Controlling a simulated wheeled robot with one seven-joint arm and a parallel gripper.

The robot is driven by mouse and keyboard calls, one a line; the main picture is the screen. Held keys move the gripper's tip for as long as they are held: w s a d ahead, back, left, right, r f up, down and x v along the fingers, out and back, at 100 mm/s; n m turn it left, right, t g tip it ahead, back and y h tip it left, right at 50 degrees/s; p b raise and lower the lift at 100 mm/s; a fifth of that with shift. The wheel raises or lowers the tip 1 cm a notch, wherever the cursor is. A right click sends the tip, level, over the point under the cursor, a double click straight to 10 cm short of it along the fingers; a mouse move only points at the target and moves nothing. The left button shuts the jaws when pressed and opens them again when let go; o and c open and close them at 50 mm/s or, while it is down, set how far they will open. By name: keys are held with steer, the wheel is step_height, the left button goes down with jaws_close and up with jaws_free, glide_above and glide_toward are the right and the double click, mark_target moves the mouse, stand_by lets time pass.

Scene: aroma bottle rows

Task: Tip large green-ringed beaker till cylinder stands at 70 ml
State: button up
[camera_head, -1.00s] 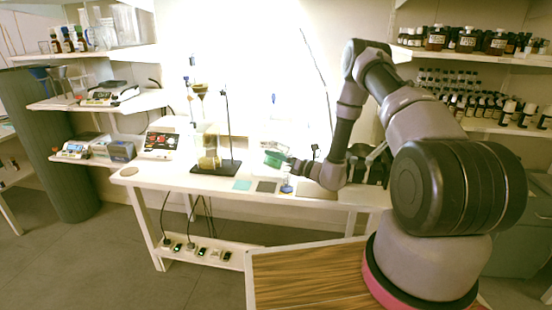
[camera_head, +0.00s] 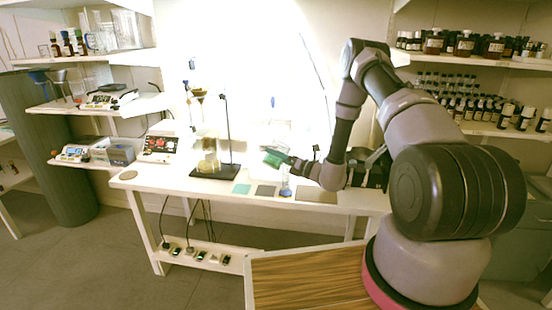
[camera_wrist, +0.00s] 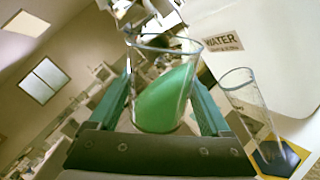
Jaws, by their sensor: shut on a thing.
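My gripper (camera_wrist: 162,82) is shut on the large beaker (camera_wrist: 140,96), whose clear wall and open rim show between the fingers in the wrist view. It holds green liquid, which slants across the glass. In the head view the beaker (camera_head: 274,157) is tilted, held above the table to the upper left of the cylinder. The clear measuring cylinder (camera_wrist: 244,100) stands apart from the beaker, to its right in the wrist view. In the head view the cylinder (camera_head: 285,186) has a blue base. Its liquid level and scale cannot be read.

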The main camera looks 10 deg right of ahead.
steer(key=shift+m, duration=0.4)
steer(key=shift+f+m+t, duration=0.25)
steer(key=shift+m+t, duration=0.05)
steer(key=shift+m, duration=0.5)
steer(key=shift+f+m, duration=0.25)
steer(key=shift+m, duration=0.55)
stand_by(1.1)
steer(key=shift+d+r+m, duration=0.1)
steer(key=shift+r+m, duration=0.15)
steer(key=shift+m, duration=0.55)
stand_by(3.3)
steer(key=shift+n, duration=1.7)
